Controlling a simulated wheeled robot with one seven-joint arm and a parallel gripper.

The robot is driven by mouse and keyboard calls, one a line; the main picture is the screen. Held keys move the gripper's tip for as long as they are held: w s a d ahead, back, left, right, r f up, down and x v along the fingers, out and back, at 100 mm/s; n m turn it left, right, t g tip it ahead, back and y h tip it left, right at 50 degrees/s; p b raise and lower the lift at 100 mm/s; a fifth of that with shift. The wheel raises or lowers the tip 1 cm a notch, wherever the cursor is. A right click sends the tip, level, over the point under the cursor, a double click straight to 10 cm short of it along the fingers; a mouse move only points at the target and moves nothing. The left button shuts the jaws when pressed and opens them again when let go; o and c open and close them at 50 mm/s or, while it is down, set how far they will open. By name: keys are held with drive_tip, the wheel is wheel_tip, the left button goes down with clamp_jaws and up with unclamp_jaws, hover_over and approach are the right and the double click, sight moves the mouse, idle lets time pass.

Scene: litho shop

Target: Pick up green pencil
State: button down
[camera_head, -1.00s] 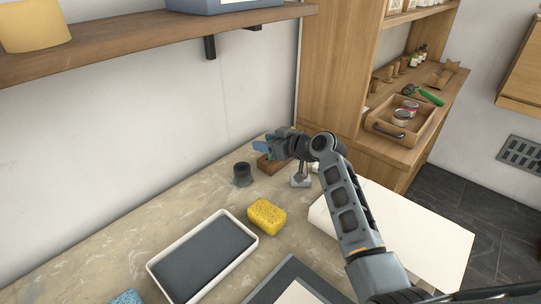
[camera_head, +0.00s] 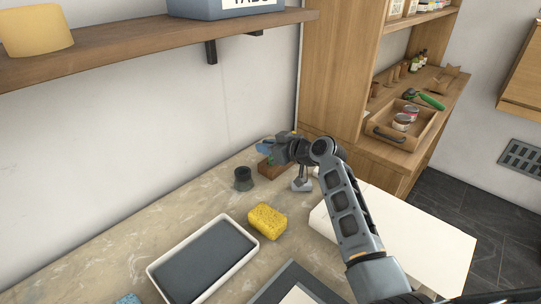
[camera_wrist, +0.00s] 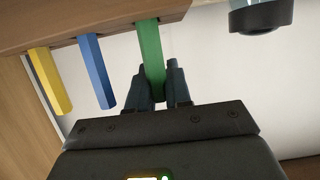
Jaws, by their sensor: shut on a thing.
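The green pencil (camera_wrist: 151,55) shows in the wrist view as a six-sided stick. Its upper end meets a wooden block (camera_wrist: 120,15), and its lower end lies between the fingers of my gripper (camera_wrist: 160,85). The gripper is shut on it. In the wrist view a blue pencil (camera_wrist: 97,72) and a yellow pencil (camera_wrist: 48,80) stand in the same block, left of the green one. In the head view my gripper (camera_head: 266,147) is at the back of the counter, by the wooden block (camera_head: 272,169). The green pencil is hard to make out there.
A dark cup (camera_head: 243,178) stands left of the block. A yellow sponge (camera_head: 267,221) and a white tray with a dark inside (camera_head: 160,272) lie nearer. A dark-based glass item (camera_wrist: 262,15) is close right of the block in the wrist view. The wall is behind.

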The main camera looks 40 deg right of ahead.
drive_tip(key=shift+r, duration=0.1)
drive_tip(key=shift+r, duration=0.65)
wheel_tip(320, 180, up, 3)
drive_tip(key=shift+f+b, duration=0.1)
drive_tip(key=shift+b, duration=0.35)
drive_tip(key=s+d+r+b, duration=0.2)
drive_tip(key=s+d+r, duration=0.4)
drive_tip(key=d, duration=0.3)
drive_tip(key=shift+s+r, duration=0.35)
drive_tip(key=shift+s, duration=0.3)
drive_tip(key=shift+d, duration=0.1)
